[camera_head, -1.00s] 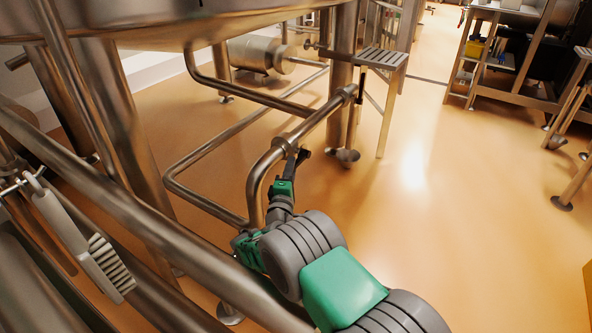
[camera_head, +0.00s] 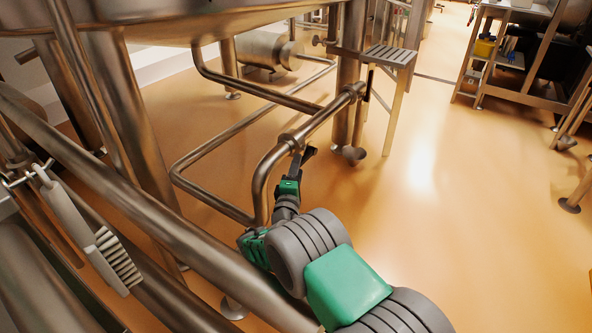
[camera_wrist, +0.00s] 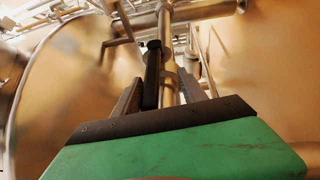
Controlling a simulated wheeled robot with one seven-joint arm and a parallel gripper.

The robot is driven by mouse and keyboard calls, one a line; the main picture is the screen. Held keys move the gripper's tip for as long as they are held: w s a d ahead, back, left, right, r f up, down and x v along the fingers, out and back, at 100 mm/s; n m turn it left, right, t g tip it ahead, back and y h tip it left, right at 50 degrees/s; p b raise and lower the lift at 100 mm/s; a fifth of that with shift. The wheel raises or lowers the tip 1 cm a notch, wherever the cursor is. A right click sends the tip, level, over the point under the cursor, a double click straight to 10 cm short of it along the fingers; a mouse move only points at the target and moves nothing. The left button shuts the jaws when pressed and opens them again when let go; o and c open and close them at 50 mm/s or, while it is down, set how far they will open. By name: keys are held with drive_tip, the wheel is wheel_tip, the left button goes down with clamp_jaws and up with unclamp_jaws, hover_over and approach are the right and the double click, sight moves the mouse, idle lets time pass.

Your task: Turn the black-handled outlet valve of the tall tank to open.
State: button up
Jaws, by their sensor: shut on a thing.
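The tall tank's (camera_head: 170,28) rounded metal underside fills the top left of the head view. A steel outlet pipe (camera_head: 325,117) runs below it. My gripper (camera_head: 300,160) is at a pipe joint near the pipe's bend. In the wrist view the black valve handle (camera_wrist: 152,75) stands between the fingers of my gripper (camera_wrist: 160,98), which are shut on it. The handle appears roughly in line with the steel pipe (camera_wrist: 166,50) behind it. In the head view my gripper mostly hides the handle, and the valve's inside cannot be seen.
A thick slanted pipe (camera_head: 150,215) crosses the left foreground, with a white brush (camera_head: 118,257) hanging beside it. Another dark upright handle (camera_head: 369,84) is farther along the outlet pipe. A slatted step (camera_head: 390,54) stands behind.

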drive_tip(key=shift+f, duration=0.1)
drive_tip(key=r+p+v, duration=0.1)
drive_tip(key=p+v, duration=0.1)
drive_tip(key=v, duration=0.5)
drive_tip(key=shift+s+f, duration=0.45)
drive_tip(key=shift+a, duration=0.1)
